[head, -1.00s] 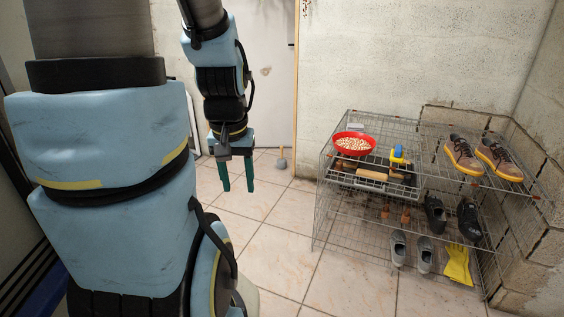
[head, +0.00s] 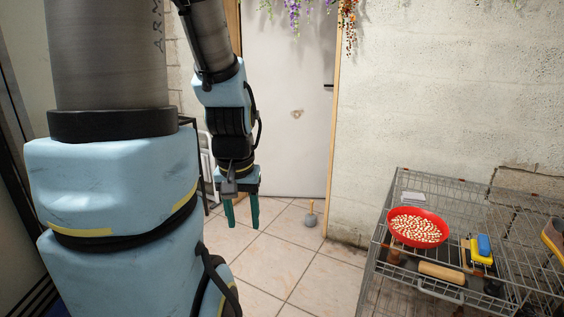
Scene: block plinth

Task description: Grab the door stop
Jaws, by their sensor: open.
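The door stop (head: 311,219) is a small grey round weight with a short upright wooden handle.
A wire rack (head: 382,237) stands at the right. It bears a red bowl (head: 399,231) of pale pieces, a wooden rolling pin (head: 441,272) and a yellow and blue item (head: 481,248). The white door (head: 288,80) is behind.

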